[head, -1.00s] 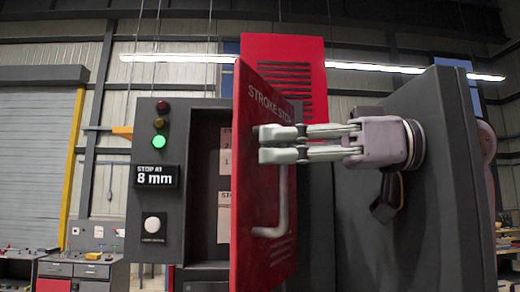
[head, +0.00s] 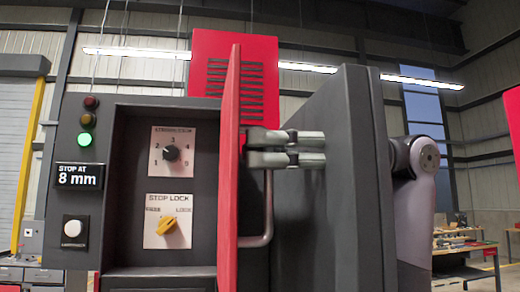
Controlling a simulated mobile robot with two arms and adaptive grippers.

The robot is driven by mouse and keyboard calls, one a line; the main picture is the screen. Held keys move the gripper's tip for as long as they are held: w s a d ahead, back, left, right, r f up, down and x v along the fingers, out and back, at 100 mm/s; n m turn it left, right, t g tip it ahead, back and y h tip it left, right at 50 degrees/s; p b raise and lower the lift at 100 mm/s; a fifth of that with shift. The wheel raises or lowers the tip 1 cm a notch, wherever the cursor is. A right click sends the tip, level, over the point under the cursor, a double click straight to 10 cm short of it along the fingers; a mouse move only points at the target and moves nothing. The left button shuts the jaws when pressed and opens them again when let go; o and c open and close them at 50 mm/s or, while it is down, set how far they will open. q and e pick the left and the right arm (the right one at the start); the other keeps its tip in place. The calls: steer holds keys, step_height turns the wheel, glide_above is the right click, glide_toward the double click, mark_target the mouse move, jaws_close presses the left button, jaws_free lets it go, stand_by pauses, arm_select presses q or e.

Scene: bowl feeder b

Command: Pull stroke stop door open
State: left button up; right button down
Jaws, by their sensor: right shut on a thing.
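The red stroke stop door (head: 229,180) stands swung out from the dark grey cabinet (head: 110,190) and shows almost edge-on. Its bar handle (head: 268,205) is on the door's right face. My right gripper (head: 254,149) is shut on the upper part of the handle, its fingers coming in from the right; the exact grip is partly hidden. Inside the opening, a black dial (head: 171,153) and a yellow stop lock switch (head: 167,226) are visible on white plates. My left gripper is not in view.
A large dark grey panel (head: 340,180) stands close to the right of the door and hides part of my right arm. The cabinet's left side has signal lamps with green (head: 85,140) lit, an "8 mm" display (head: 79,176) and a white button (head: 75,228).

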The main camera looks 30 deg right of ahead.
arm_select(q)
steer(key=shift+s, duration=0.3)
arm_select(e)
steer(key=shift+d, duration=0.1)
steer(key=c, duration=2)
jaws_free()
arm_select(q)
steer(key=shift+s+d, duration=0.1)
arm_select(e)
steer(key=shift+o, duration=0.2)
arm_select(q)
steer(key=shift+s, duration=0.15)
arm_select(e)
steer(key=shift+d, duration=0.1)
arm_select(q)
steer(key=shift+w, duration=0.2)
arm_select(e)
steer(key=v, duration=1.2)
